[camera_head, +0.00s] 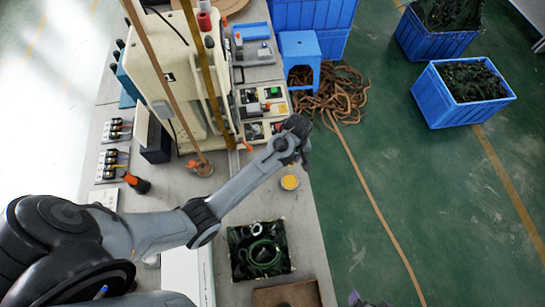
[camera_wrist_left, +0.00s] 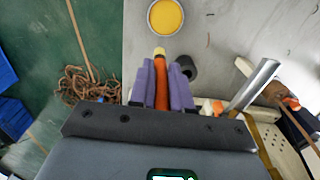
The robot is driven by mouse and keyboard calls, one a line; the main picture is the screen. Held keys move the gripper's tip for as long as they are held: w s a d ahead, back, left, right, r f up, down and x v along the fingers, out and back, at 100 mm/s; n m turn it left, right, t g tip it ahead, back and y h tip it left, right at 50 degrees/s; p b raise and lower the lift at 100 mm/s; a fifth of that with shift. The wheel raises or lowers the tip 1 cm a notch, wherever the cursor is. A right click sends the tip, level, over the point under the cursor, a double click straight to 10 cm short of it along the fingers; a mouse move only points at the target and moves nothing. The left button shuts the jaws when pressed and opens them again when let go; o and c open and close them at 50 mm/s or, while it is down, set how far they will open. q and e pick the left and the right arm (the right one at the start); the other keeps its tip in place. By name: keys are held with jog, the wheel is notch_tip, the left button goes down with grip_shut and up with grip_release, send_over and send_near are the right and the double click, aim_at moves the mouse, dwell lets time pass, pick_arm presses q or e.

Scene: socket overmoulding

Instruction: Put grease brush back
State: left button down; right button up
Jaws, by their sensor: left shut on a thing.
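My left gripper (camera_wrist_left: 161,88) has purple fingers shut on the grease brush (camera_wrist_left: 161,82), which has an orange handle and a pale yellow tip. In the head view my left gripper (camera_head: 302,152) is over the table's right edge, and the brush is hidden there. The round grease pot (camera_wrist_left: 166,17) with yellow grease is just beyond the brush tip, apart from it in the picture; it also shows in the head view (camera_head: 289,182). A dark grey hollow cylinder (camera_wrist_left: 188,67) is beside the fingers, partly hidden. A small purple-dark part at the bottom edge looks like my right gripper (camera_head: 356,299).
The white machine (camera_head: 165,75) and a control box (camera_head: 262,103) are behind and left of the gripper. A dark tray (camera_head: 232,262) with green coils stands at the front. Blue crates (camera_head: 463,118) and brown cords (camera_head: 335,92) lie on the floor to the right.

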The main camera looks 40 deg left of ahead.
pick_arm(q)
jog(key=shift+s+a+f, duration=0.2)
jog(key=shift+a+f, duration=1.45)
jog(key=shift+s+a+f, duration=0.25)
jog(key=shift+a+f, duration=1.4)
jog(key=shift+a, duration=0.05)
jog(key=shift+s+a+f, duration=0.2)
jog(key=shift+a+f, duration=1.45)
jog(key=shift+f, duration=0.15)
jog(key=c, duration=1.1)
grip_release()
